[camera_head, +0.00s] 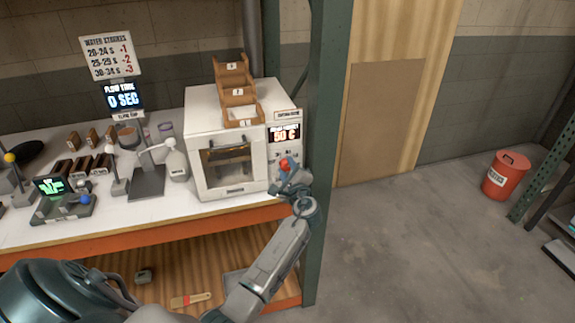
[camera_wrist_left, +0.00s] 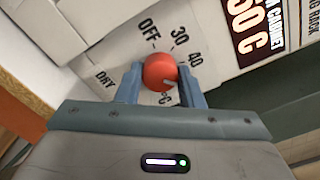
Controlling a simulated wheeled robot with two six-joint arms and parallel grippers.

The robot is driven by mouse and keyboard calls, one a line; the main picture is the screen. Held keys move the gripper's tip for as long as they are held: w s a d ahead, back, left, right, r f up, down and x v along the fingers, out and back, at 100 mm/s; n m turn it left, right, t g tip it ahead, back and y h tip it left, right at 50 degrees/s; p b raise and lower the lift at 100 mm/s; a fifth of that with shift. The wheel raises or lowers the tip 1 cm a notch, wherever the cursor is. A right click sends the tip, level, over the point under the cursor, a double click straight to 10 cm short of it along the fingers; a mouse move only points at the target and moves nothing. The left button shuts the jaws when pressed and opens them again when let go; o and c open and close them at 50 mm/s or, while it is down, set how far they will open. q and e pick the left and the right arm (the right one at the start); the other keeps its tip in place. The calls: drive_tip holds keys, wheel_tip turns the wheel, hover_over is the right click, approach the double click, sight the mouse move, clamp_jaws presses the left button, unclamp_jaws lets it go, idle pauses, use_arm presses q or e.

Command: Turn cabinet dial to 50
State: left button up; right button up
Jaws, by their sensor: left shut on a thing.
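The white cabinet (camera_head: 228,170) stands at the right end of the bench. Its side panel has a display (camera_head: 285,133) that reads 50 C. The red dial (camera_head: 284,163) is below the display; in the left wrist view the dial (camera_wrist_left: 160,71) has OFF, 30 and 40 printed around it. A pale mark on the dial points to the lower right; the label there is hidden behind a finger. My left gripper (camera_wrist_left: 161,84) is shut on the dial, one blue-grey finger on each side. My right gripper is not in view.
Wooden bins (camera_head: 233,88) sit on top of the cabinet. A green rack post (camera_head: 320,150) stands close to the right of my left gripper. Bottles, blocks and a small scale (camera_head: 62,208) are on the bench to the left. The floor at right is clear near the bench.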

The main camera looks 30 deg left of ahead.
use_arm(q)
drive_tip(key=shift+m+p, duration=0.55)
drive_tip(key=shift+m, duration=0.45)
drive_tip(key=shift+f, duration=0.1)
drive_tip(key=o, duration=1)
drive_tip(key=b+v, duration=0.3)
drive_tip(key=v, duration=0.8)
drive_tip(key=shift+w, duration=0.1)
